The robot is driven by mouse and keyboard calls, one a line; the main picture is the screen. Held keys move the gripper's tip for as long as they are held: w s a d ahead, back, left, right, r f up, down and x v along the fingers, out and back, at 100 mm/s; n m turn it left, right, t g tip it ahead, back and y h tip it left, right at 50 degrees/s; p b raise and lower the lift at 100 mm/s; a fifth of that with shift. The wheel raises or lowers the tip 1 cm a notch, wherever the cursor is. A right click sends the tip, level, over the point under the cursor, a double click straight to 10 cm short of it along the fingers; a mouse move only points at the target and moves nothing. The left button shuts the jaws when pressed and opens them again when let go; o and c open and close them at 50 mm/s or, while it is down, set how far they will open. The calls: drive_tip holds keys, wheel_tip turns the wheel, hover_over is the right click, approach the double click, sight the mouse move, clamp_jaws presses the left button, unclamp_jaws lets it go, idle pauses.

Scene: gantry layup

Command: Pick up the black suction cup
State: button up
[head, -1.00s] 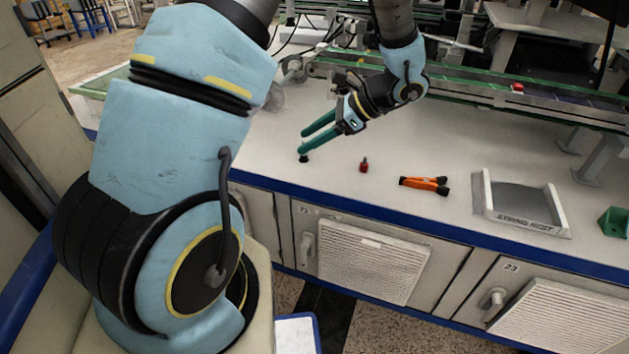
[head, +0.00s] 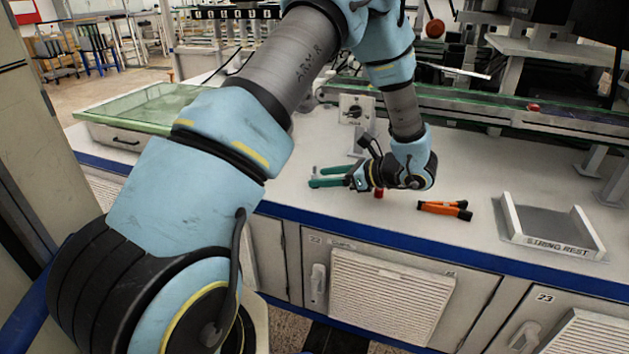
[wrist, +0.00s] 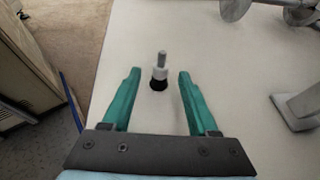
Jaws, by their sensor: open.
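The suction cup (wrist: 159,83) shows in the wrist view, with a black cup end, a white collar and a grey metal stem. It stands on the pale bench top, about midway between my fingertips and close to their level. My gripper (head: 313,177) is open, its two green fingers apart on either side of the cup and holding nothing.
A small red object (head: 379,193) is partly hidden by my wrist. A switch box (head: 355,109) stands behind. The bench's blue front edge (head: 330,222) is close to my gripper.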

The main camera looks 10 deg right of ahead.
sight(314, 177)
drive_tip(key=x, duration=0.3)
drive_tip(key=shift+w+a, duration=0.1)
clamp_jaws()
idle(0.4)
